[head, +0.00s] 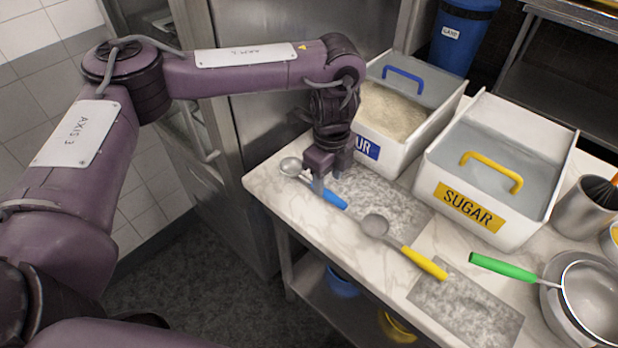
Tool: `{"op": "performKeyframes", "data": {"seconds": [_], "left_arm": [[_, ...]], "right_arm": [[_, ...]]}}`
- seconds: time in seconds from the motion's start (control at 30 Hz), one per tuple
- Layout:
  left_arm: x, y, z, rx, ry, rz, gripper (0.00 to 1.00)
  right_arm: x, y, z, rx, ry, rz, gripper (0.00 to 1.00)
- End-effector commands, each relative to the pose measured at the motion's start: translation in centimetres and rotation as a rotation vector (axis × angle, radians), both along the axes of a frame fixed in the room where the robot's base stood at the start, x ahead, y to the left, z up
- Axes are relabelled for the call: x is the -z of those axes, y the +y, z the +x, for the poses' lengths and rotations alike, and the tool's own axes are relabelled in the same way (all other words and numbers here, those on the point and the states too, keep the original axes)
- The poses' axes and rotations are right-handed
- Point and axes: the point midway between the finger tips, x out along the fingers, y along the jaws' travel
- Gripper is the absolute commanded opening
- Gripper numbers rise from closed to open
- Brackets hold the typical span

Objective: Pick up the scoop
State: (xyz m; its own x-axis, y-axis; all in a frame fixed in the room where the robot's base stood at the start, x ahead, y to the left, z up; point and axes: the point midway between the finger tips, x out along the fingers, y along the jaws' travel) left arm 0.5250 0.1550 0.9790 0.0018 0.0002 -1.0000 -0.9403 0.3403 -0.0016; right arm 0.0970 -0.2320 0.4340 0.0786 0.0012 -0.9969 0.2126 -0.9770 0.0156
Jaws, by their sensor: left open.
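Two scoops lie on the marble counter. The one with a blue handle (334,199) has its round metal bowl (291,167) at the counter's left edge. The one with a yellow handle (424,263) lies nearer to me and to the right, its grey bowl (375,225) pointing left. My left gripper (327,180) is open and points down at the blue-handled scoop, its fingers covering part of that scoop between bowl and handle. I cannot tell whether the fingers touch it. My right gripper is not in view.
A white flour bin (399,157) stands just behind my left gripper. A white sugar bin (555,205) with a yellow-handled lid is right of it. A green-handled sieve (503,266), a metal bowl and a utensil pot (580,209) crowd the right. Grey speckled patches (465,310) mark the counter.

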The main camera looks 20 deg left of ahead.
Motion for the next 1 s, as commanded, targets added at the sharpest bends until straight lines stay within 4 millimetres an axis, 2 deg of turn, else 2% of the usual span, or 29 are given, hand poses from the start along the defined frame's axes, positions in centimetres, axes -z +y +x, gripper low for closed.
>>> {"op": "performKeyframes", "data": {"seconds": [0.13, 0.3, 0.43, 0.6, 0.93, 1.0], "left_arm": [[2.2, 0.0, 0.1, -0.002, 0.005, -0.001, 0.46], [4.3, 0.1, 0.1, 0.0, 0.003, -0.001, 0.46], [4.5, 0.1, 0.2, 0.0, 0.0, 0.0, 0.46], [4.5, 0.1, 0.2, 0.001, 0.0, 0.0, 0.45], [4.5, 0.1, 0.2, 0.001, 0.0, 0.0, 0.02], [4.5, 0.1, 0.2, 0.001, 0.0, 0.0, 0.0]], "right_arm": [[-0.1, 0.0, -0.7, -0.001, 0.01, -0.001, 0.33], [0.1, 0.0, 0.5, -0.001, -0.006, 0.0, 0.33], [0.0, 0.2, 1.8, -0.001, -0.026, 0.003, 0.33], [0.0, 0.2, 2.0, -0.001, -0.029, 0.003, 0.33], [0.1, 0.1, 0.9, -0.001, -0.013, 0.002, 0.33], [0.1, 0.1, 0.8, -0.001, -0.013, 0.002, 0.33]]}}
